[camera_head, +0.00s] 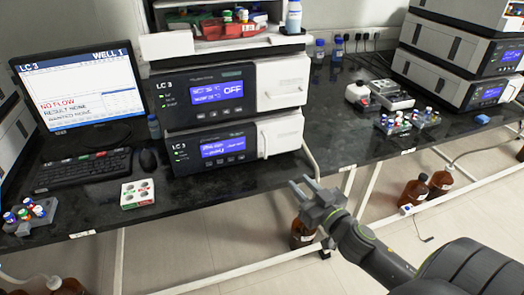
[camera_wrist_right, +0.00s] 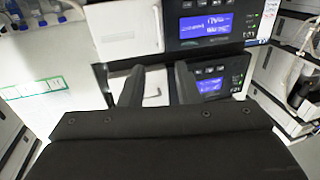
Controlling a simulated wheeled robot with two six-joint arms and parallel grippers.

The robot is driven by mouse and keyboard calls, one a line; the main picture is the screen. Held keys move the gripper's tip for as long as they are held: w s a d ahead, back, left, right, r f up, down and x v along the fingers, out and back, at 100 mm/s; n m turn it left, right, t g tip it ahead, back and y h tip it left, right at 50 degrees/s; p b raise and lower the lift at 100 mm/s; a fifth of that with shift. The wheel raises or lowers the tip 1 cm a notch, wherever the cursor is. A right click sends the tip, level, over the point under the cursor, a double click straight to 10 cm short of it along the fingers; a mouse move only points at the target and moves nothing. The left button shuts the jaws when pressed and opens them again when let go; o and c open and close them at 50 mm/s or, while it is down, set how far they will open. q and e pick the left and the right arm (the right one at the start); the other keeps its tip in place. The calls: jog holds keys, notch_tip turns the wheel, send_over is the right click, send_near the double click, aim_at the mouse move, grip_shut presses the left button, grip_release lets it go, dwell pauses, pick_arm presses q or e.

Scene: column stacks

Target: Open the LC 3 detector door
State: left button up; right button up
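The LC 3 stack stands on the black bench in the head view. Its upper module (camera_head: 205,90) has a blue screen reading OFF and a white door panel (camera_head: 283,82) at its right. The lower module (camera_head: 208,150) has another blue screen and a white panel (camera_head: 281,134). Both panels look closed; I cannot read which module is the detector. My right gripper (camera_head: 301,183) is open and empty, in front of and below the stack's right side, apart from it. The right wrist view shows its two fingers (camera_wrist_right: 158,70) spread before the white panels. My left gripper is not in view.
An open red tray (camera_head: 230,28) with vials sits on top. Another instrument stack (camera_head: 440,70) stands at the right. Brown bottles (camera_head: 415,190) stand under the bench.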

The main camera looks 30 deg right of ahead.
aim_at(266, 148)
jog(key=shift+w+d+p, duration=0.2)
jog(key=shift+w+p, duration=1.05)
jog(key=shift+w, duration=3)
jog(key=shift+w+d+p, duration=0.15)
jog(key=shift+w+p, duration=1.1)
jog(key=shift+w, duration=2.95)
jog(key=shift+c, duration=0.4)
grip_shut()
